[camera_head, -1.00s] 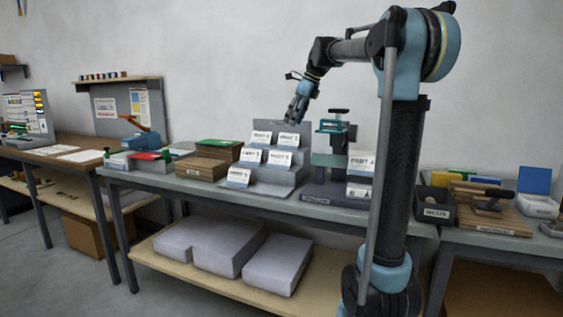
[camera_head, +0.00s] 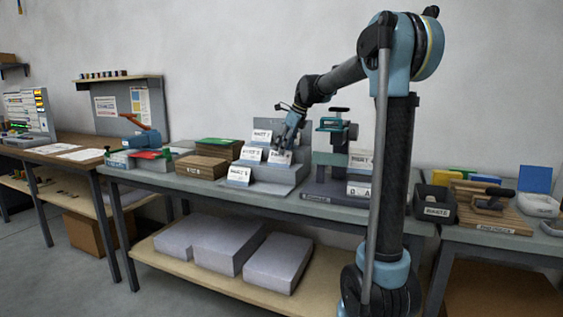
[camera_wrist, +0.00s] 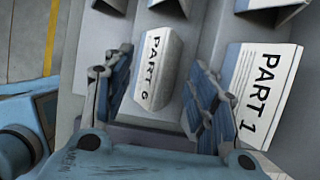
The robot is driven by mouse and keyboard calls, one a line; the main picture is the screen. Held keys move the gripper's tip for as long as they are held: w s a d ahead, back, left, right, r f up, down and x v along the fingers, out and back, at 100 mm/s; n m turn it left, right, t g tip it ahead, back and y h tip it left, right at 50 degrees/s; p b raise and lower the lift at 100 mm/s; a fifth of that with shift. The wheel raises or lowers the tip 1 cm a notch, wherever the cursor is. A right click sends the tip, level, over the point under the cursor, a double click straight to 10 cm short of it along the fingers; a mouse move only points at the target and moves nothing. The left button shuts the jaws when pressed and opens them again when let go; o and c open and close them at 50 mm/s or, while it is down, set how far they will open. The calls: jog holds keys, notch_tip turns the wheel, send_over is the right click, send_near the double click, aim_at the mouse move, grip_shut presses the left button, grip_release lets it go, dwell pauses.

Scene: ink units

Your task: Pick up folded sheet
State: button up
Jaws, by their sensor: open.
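Folded white sheets with printed part labels stand on a grey stepped rack (camera_head: 297,172). In the head view a sheet at the top left (camera_head: 262,137), one at middle left (camera_head: 251,154), one at middle right (camera_head: 279,157) and one at the bottom (camera_head: 239,174) show. My gripper (camera_head: 285,142) is over the upper right of the rack and hides what is behind it. In the wrist view my gripper (camera_wrist: 158,90) is open, with the folded sheet marked PART 6 (camera_wrist: 158,70) between its fingers, not clamped. A sheet marked PART 1 (camera_wrist: 268,92) stands right of the right finger.
A teal press (camera_head: 332,140) and a stack of labelled sheets (camera_head: 360,175) stand right of the rack. Wooden blocks (camera_head: 202,167) stand to its left. Wrapped paper stacks (camera_head: 230,250) lie on the lower shelf. The bench's front strip is mostly clear.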

aim_at(281, 158)
jog(key=shift+x, duration=1.5)
jog(key=shift+f, duration=0.3)
jog(key=c, duration=0.9)
